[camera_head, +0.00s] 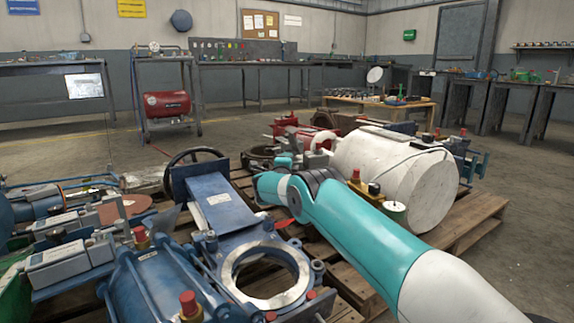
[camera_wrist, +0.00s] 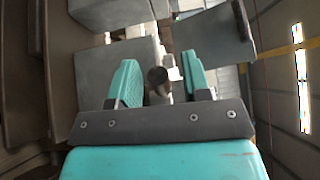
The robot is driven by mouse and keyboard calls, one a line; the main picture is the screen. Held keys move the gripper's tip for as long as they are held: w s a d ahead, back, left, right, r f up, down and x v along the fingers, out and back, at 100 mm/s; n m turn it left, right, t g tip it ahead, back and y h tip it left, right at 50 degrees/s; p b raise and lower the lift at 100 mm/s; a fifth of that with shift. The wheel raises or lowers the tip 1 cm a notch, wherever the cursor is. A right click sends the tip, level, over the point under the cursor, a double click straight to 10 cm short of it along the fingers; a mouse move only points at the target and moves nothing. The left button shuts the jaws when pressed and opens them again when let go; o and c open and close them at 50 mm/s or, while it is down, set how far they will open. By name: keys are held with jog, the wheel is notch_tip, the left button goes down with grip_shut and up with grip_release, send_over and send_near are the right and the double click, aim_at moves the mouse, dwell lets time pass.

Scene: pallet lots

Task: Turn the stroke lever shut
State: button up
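In the wrist view, my gripper (camera_wrist: 160,62) has two teal fingers standing well apart. A dark, round-ended rod (camera_wrist: 157,77) shows between them, with a gap on each side, and no finger is seen pressing on it. I cannot tell for sure whether this rod is the stroke lever. Grey block-shaped housings (camera_wrist: 100,70) lie beyond the fingers. In the head view my teal and white arm reaches over the pallet, and my fingers cannot be made out there. No lever can be clearly picked out in the head view.
A blue valve with a round opening (camera_head: 222,213), a black handwheel (camera_head: 192,158), blue cylinders (camera_head: 165,275) and a large white drum (camera_head: 385,178) crowd the wooden pallet (camera_head: 470,222). A red tank (camera_head: 167,104) stands behind.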

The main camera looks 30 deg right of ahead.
jog(key=shift+s+a+r+p, duration=0.1)
jog(key=shift+s+a+p, duration=0.25)
jog(key=shift+p, duration=0.1)
jog(key=p+v, duration=0.8)
jog(key=v, duration=0.8)
jog(key=shift+s, duration=0.2)
jog(key=shift+a, duration=0.1)
